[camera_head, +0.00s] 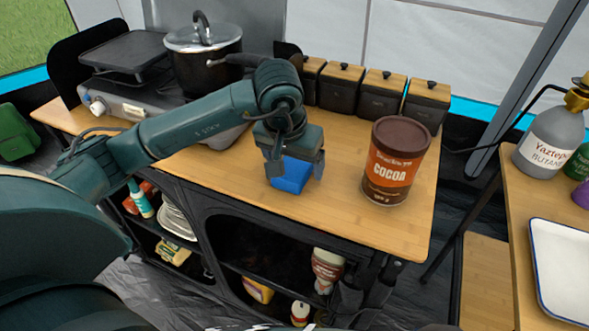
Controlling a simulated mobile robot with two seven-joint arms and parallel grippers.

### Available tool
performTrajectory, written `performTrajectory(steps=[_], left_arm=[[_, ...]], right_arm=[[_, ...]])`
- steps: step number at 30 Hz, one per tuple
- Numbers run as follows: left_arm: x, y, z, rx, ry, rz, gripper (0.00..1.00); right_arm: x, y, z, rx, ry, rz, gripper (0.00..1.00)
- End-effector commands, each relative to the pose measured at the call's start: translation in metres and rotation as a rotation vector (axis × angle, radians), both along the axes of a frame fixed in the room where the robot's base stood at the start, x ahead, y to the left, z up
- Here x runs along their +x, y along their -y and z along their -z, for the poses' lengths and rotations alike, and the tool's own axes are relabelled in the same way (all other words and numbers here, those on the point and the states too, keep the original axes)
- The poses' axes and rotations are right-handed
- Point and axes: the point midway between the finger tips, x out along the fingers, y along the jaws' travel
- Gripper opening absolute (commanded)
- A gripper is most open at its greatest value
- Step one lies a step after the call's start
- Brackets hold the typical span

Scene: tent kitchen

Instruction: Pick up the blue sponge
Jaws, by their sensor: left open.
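The blue sponge (289,178) lies on the wooden tabletop, left of the cocoa can. My left gripper (292,172) is above it, pointing down, with one finger on each side of the sponge. The gripper is open. Its body hides part of the sponge's top and far side, and I cannot tell whether the fingers touch it. My right gripper does not show.
A cocoa can (396,161) stands close to the right. Black canisters with wooden lids (380,92) line the back edge. A pot (203,58) sits on the stove at the back left. The tabletop (340,208) in front is clear. A white tray (562,268) lies on the right table.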

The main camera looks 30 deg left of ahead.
Motion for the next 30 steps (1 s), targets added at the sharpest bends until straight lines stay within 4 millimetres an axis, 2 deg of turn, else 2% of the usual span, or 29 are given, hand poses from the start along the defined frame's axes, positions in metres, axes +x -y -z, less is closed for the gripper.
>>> performTrajectory(steps=[4, 23, 30], left_arm=[[0.0, -0.0001, -0.0003, 0.0, 0.0, 0.0, 0.82], [0.0, -0.0002, -0.0002, 0.0, 0.0, 0.0, 0.31], [0.0, -0.0001, -0.0014, 0.0, 0.0, 0.0, 0.31]], right_arm=[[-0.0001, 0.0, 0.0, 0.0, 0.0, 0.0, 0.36], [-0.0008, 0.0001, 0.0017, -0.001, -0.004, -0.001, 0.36], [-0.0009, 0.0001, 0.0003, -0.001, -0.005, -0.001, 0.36]])
